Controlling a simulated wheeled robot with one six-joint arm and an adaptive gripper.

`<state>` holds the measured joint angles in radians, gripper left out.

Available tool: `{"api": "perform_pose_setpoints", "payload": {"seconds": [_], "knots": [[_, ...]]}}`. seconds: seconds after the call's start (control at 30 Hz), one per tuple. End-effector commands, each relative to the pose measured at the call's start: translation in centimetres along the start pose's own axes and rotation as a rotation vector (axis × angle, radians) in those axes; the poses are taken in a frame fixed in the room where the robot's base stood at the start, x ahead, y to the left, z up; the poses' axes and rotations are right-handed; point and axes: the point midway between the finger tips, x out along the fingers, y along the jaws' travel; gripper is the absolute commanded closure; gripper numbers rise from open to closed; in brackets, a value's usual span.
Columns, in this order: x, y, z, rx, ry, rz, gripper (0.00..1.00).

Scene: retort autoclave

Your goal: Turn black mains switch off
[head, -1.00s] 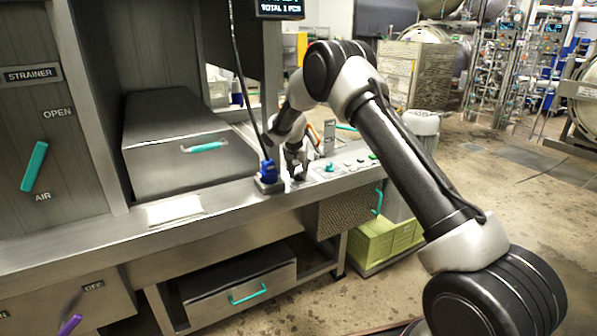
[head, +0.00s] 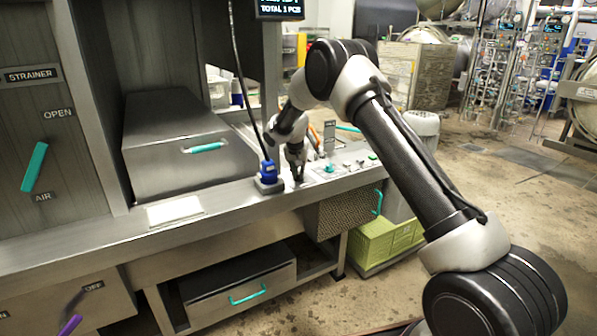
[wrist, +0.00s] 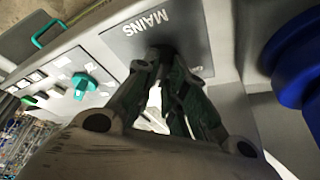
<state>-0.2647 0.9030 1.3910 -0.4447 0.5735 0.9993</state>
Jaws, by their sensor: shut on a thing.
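The black mains switch (wrist: 172,47) shows as a dark shape at the fingertips in the wrist view, on a grey plate lettered MAINS (wrist: 150,22). My gripper (wrist: 168,62) points down at it with its fingers shut on it, and they hide most of it, so its exact angle cannot be told. In the head view my gripper (head: 297,178) is low over the steel console, just right of the blue plug.
The blue plug (head: 267,172) with a black cable stands close left of my gripper. Teal knob (head: 330,167) and small buttons lie to its right. A steel box with a teal handle (head: 204,148) sits further left.

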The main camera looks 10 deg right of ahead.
Motion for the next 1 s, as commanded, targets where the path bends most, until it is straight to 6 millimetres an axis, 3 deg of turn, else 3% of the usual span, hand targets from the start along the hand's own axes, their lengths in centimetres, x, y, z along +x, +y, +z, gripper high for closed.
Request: {"api": "perform_pose_setpoints", "payload": {"seconds": [1.0], "knots": [[0.55,0.6,0.11,-0.834,-0.009,-0.349,1.0]]}}
